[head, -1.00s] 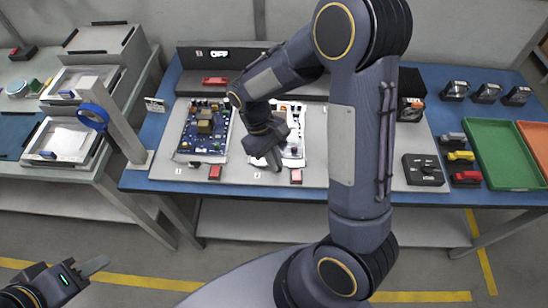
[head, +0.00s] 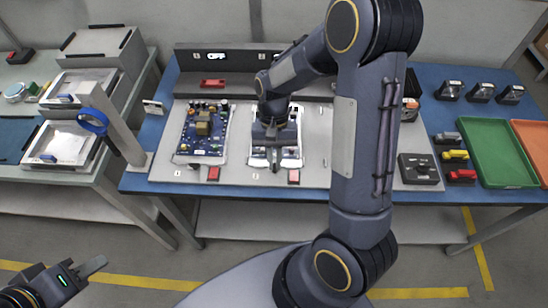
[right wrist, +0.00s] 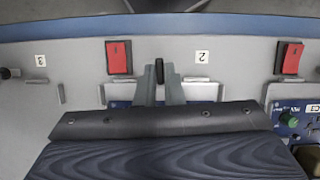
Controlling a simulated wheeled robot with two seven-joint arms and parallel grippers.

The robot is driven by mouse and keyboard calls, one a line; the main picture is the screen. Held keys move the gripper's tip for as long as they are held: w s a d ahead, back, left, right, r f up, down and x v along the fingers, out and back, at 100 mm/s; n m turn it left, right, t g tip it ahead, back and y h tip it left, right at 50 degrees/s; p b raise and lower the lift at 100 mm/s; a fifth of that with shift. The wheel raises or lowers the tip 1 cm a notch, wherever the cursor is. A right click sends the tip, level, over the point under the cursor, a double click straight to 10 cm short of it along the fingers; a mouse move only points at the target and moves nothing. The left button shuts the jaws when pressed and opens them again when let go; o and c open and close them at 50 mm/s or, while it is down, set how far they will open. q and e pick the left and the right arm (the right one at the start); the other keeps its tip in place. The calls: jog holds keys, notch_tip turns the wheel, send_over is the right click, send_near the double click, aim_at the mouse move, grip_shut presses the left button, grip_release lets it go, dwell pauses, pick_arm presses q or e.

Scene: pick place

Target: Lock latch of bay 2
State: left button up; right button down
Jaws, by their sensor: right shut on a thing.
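The bay 2 latch (right wrist: 160,71) is a small dark upright knob at the front edge of bay 2, beside the label "2" (right wrist: 202,56) in the right wrist view. My right gripper (right wrist: 160,88) is shut on it, one finger on each side. In the head view my right gripper (head: 274,163) is over the front of bay 2 and hides the latch. A blue board (head: 292,155) in bay 2 is partly covered by my gripper and wrist. My left gripper (head: 92,267) is low at the left, away from the tables; its opening is unclear.
Bay 1 holds a blue circuit board (head: 203,130). Red switches stand at the front of bay 1 (head: 213,174) and bay 2 (head: 294,176). A black box (head: 420,168), a green tray (head: 500,150) and small coloured parts are at the right. A side table (head: 75,185) stands left.

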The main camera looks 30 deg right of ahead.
jog(key=shift+m, duration=0.6)
jog(key=c, duration=1.5)
grip_release()
jog(key=shift+c, duration=0.2)
jog(key=v, duration=0.8)
jog(key=shift+s+d, duration=0.1)
